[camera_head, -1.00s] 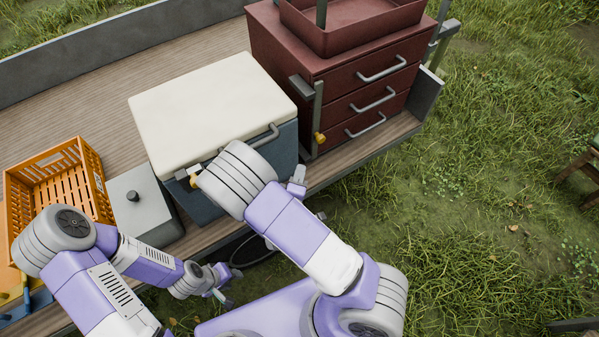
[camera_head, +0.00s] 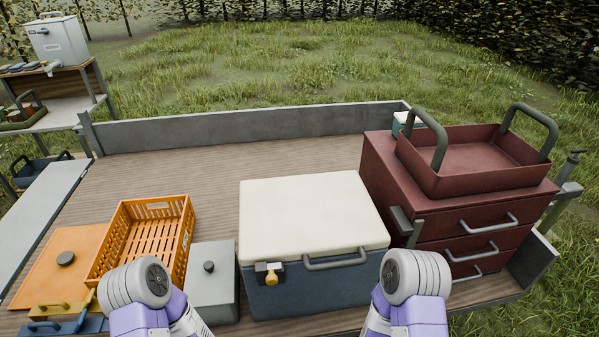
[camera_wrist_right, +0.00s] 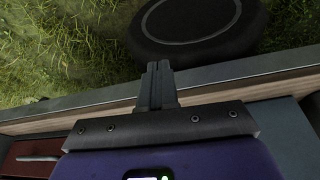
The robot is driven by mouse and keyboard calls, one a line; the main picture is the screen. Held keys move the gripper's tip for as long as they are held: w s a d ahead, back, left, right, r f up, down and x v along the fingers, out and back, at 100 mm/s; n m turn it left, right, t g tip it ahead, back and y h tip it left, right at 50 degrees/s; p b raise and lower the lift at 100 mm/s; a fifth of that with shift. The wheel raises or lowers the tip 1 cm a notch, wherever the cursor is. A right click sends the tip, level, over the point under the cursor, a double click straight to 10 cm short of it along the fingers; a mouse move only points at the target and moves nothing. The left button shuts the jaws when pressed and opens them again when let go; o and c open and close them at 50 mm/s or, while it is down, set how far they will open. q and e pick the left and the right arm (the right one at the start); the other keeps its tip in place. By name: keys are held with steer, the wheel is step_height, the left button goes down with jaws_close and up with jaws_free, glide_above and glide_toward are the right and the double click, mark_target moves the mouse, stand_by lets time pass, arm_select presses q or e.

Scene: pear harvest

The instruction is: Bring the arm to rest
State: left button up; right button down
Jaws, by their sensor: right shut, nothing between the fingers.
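My right gripper (camera_wrist_right: 158,88) shows in the right wrist view with its two dark fingers together and nothing between them. It is near the edge of the wooden cart bed, with a dark round wheel (camera_wrist_right: 200,25) and grass beyond the fingertips. In the head view only the upper part of my right arm (camera_head: 412,280) shows, at the bottom edge in front of the gap between the cool box and the red drawer unit. My left arm (camera_head: 145,295) shows at the bottom left; its gripper is out of the picture.
The blue cool box (camera_head: 310,290) with its white lid shut stands mid-cart. The red drawer unit (camera_head: 470,225) with a red tray (camera_head: 480,160) is to the right. An empty orange crate (camera_head: 150,235) and a grey box (camera_head: 212,280) are to the left.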

steer(key=s+a+m+g+y, duration=0.3)
steer(key=s+a+y, duration=0.1)
steer(key=s, duration=0.1)
steer(key=shift+s, duration=0.15)
steer(key=shift+r, duration=0.1)
stand_by(0.6)
